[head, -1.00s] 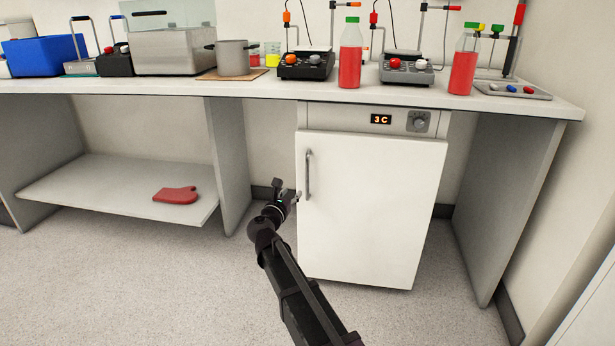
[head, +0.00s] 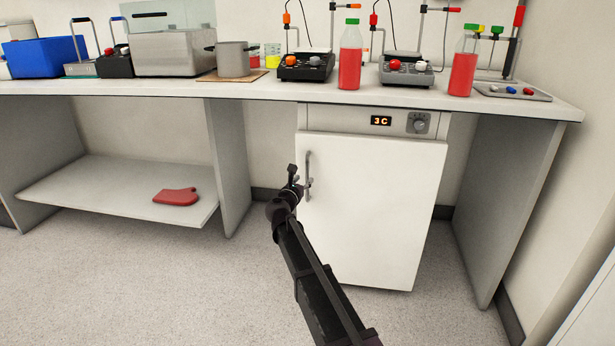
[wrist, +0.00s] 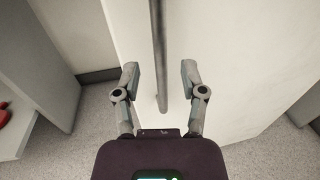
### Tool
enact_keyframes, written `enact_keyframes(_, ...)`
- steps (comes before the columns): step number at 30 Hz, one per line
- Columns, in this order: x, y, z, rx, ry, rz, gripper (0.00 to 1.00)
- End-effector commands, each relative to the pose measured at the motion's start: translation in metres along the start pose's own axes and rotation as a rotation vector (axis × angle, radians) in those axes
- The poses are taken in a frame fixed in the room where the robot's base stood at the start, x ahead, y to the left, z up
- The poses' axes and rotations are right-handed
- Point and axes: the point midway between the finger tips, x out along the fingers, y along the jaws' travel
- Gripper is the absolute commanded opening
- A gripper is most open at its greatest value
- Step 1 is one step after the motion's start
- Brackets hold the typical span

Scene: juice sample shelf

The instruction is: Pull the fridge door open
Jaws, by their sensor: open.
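The white fridge door (head: 372,215) is shut under the bench. Its vertical grey handle (head: 308,170) is near the door's left edge. My gripper (head: 303,182) is at the lower part of the handle. In the wrist view my gripper (wrist: 160,80) is open, with one finger on each side of the handle (wrist: 158,45) and a gap to both. The handle's lower end meets the fridge door (wrist: 220,50) between the fingers. I cannot tell how deep the handle lies between the fingertips.
The bench top (head: 210,90) carries a pot (head: 236,57), red bottles (head: 350,62) and instruments. A red mitt (head: 176,196) lies on the low shelf (head: 110,190) at left. A side panel (head: 515,200) stands right of the fridge. The floor in front is clear.

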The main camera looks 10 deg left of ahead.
Motion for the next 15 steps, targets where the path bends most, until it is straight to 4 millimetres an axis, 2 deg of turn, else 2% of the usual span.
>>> enact_keyframes(1,0.010,0.001,0.000,0.000,0.000,-0.002,0.54)
enact_keyframes(6,0.029,0.001,0.000,0.000,0.000,0.000,0.54)
enact_keyframes(15,0.041,-0.001,0.000,0.000,0.000,-0.001,0.54)
